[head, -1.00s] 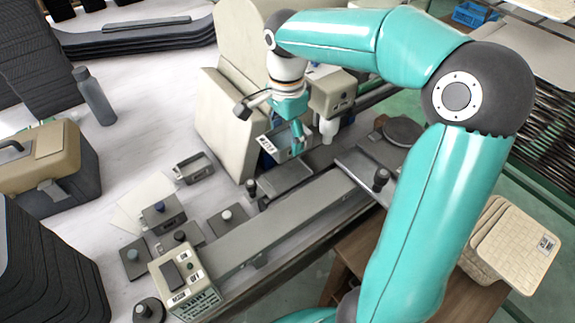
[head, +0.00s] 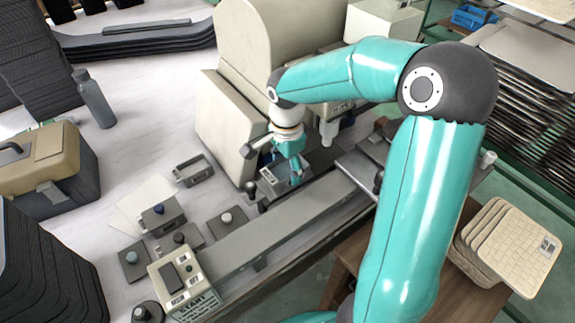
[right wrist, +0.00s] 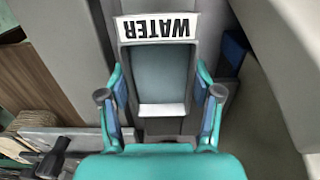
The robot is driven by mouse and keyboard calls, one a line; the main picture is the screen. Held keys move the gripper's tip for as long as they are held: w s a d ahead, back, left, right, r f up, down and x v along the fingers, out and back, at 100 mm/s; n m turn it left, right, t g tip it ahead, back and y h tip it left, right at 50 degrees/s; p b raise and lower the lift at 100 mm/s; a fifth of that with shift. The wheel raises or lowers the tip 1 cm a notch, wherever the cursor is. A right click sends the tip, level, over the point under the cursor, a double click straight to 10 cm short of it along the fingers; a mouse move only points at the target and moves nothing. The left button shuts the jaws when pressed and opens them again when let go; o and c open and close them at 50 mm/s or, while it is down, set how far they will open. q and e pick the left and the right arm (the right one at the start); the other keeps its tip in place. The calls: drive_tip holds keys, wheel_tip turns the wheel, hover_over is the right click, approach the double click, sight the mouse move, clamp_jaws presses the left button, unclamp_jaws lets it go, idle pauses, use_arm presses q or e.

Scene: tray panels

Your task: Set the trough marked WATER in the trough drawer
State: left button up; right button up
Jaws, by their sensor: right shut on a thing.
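The trough marked WATER (right wrist: 155,85) is a grey open box with a white label, upside down in the right wrist view. My right gripper (right wrist: 160,78) has one finger on each side of it and is shut on it. In the head view the trough (head: 268,183) is low at the foot of the beige machine, under my right gripper (head: 293,176). It covers the spot where a grey drawer-like tray lay, so the trough drawer is mostly hidden. I cannot tell whether the trough rests in it. My left gripper is not in view.
The beige machine (head: 270,50) stands close behind the gripper. A long grey rail (head: 285,220) runs in front. Another small grey trough (head: 193,170), several knobbed grey blocks and a control box (head: 185,283) lie to the left. White table is free around the bottle (head: 95,98).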

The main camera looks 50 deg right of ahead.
sight(287, 176)
drive_tip(key=shift+f, duration=0.15)
drive_tip(key=o, duration=1.4)
wheel_tip(287, 176, up, 12)
drive_tip(key=shift+p, duration=0.35)
